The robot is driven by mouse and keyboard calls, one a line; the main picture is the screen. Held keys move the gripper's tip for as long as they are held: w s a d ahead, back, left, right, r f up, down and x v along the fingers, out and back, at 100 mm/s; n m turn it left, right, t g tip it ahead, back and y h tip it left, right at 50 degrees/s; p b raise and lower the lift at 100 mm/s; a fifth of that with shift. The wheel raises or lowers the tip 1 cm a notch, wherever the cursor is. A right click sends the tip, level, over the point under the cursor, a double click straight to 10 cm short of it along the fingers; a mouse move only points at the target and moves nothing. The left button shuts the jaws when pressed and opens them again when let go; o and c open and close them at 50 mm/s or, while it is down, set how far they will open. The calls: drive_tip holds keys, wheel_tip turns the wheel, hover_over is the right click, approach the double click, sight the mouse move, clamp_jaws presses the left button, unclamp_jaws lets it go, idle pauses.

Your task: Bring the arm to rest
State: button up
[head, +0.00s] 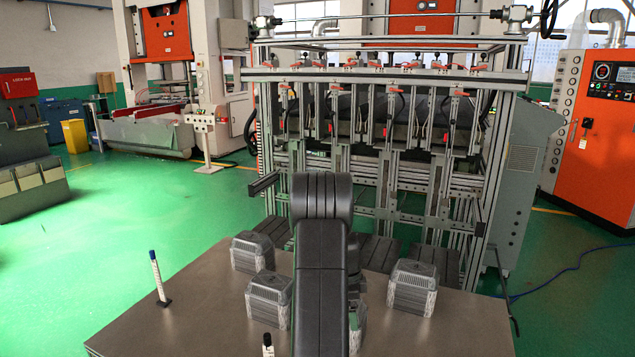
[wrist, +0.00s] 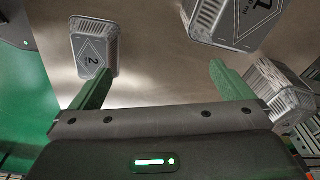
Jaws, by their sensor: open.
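My gripper (wrist: 160,90) shows in the wrist view with its two green fingers spread wide apart and nothing between them. In the head view my dark arm rises over the table's front middle and hides the gripper. Beyond the fingers in the wrist view, a foil tray marked 2 (wrist: 94,50) lies at upper left. A second foil tray marked 1 (wrist: 228,20) is at upper right, cut by the frame edge. A third foil tray (wrist: 278,95) sits right of the right finger.
The brown table (head: 205,310) carries foil trays at left (head: 252,253), front left (head: 268,300) and right (head: 412,287); another is partly behind my arm. A blue-tipped white post (head: 158,278) stands at left, a dark-tipped one (head: 268,345) in front. A metal frame machine (head: 385,150) stands behind.

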drive_tip(key=s+a+f+n+t+b, duration=0.1)
drive_tip(key=s+a+f+n+b, duration=0.3)
drive_tip(key=n, duration=0.5)
drive_tip(key=shift+s+a+n+b, duration=0.25)
drive_tip(key=shift+a+b, duration=0.45)
drive_tip(key=shift+b, duration=0.45)
drive_tip(key=shift+r, duration=0.15)
